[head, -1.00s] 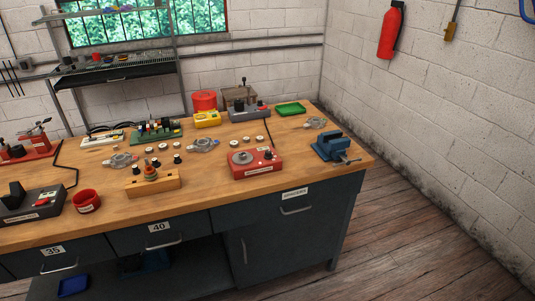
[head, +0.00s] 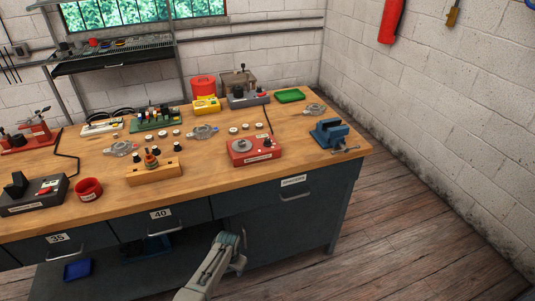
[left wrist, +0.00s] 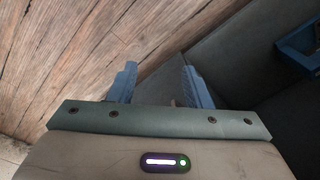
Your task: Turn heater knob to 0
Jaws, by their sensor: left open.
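A red box (head: 240,158) with a round grey plate (head: 242,145) and a small dark knob (head: 267,142) sits near the front edge of the bench; I take it for the heater. Its label and the knob's mark are too small to read. My left gripper (left wrist: 160,88) is open and empty in the left wrist view, its two blue fingers apart above the floor beside a dark cabinet surface. In the head view my left arm reaches up from the bottom, in front of the drawers and below the red box. My right gripper is not in view.
A wooden block with a part (head: 153,172) stands left of the red box, and a blue vise (head: 328,133) stands right. A grey box with a lever (head: 247,97) is behind. The bench's front edge (head: 215,194) lies between my arm and the box.

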